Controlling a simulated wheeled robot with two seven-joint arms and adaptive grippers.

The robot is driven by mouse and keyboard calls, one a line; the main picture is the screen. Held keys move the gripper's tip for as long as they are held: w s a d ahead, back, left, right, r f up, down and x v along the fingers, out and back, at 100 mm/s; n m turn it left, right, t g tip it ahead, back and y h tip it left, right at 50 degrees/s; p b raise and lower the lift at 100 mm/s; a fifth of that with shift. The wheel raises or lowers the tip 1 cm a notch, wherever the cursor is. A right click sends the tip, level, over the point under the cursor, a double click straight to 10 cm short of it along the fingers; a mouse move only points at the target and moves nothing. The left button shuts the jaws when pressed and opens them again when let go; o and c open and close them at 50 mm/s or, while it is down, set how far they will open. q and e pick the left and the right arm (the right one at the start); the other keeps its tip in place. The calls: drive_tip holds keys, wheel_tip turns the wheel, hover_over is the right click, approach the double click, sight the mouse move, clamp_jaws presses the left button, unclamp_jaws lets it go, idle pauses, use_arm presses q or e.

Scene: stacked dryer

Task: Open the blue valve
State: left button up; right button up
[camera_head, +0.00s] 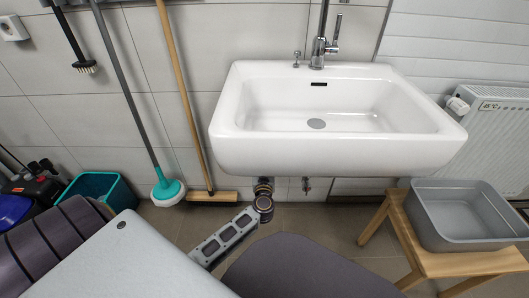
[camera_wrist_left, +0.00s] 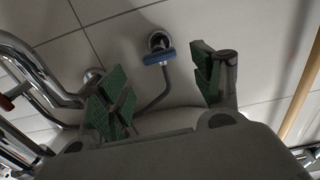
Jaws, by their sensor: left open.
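The blue valve (camera_wrist_left: 160,56) shows in the left wrist view as a small blue handle on a round wall fitting, with a thin grey hose below it. My left gripper (camera_wrist_left: 158,85) is open and empty, with green pads on its fingers. In that view the valve appears between and slightly beyond the two fingertips; I cannot tell the exact distance. In the head view the valve and my left gripper are hidden below the white sink (camera_head: 230,148), where my arm reaches under. My right gripper is in neither view.
A wooden stick (camera_wrist_left: 302,90) stands at the right. In the head view, a wooden stool (camera_head: 450,262) with a grey basin (camera_head: 430,215) stands right of the sink.

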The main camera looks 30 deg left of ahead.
use_arm(q)
drive_tip(key=shift+b+x, duration=1.65)
drive_tip(key=shift+x, duration=2.05)
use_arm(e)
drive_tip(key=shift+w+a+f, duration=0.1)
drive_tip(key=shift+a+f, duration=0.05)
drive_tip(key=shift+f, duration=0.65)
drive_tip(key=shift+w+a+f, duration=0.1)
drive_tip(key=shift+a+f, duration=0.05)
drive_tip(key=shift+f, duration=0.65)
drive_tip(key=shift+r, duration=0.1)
use_arm(q)
drive_tip(key=c, duration=1)
drive_tip(key=shift+c, duration=0.2)
